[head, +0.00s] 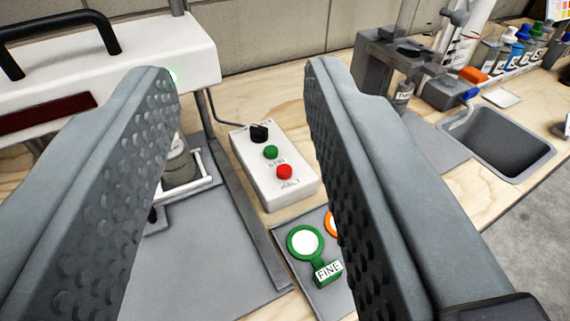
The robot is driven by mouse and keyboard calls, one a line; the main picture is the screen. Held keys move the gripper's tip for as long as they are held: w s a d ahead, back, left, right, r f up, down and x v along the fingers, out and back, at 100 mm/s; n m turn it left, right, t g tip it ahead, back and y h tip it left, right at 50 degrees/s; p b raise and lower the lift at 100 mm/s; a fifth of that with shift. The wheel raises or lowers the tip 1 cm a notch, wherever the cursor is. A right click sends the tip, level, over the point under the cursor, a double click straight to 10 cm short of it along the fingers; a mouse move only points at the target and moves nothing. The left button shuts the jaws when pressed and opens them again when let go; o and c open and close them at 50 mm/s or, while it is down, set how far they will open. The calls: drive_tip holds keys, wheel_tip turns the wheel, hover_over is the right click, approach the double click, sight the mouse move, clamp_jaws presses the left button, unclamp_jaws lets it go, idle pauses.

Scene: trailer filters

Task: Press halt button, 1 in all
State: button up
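The halt button (284,171) is a red round button on top of a white control box (293,193). Faint lettering beside it seems to read HALT. A green button (270,152) and a black knob (259,133) sit behind it on the same box. My gripper (240,75) is open and empty, its two grey dimpled fingers wide apart. The control box shows in the gap between the fingers, beyond them. The red button is in plain view and nothing touches it.
A white machine (110,55) with a black handle stands at the left. A green ring tool marked FINE (328,271) lies on a grey mat in front of the box, near the right finger. A grey basin (497,140) and several bottles are at the right.

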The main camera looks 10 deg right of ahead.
clamp_jaws()
idle(1.4)
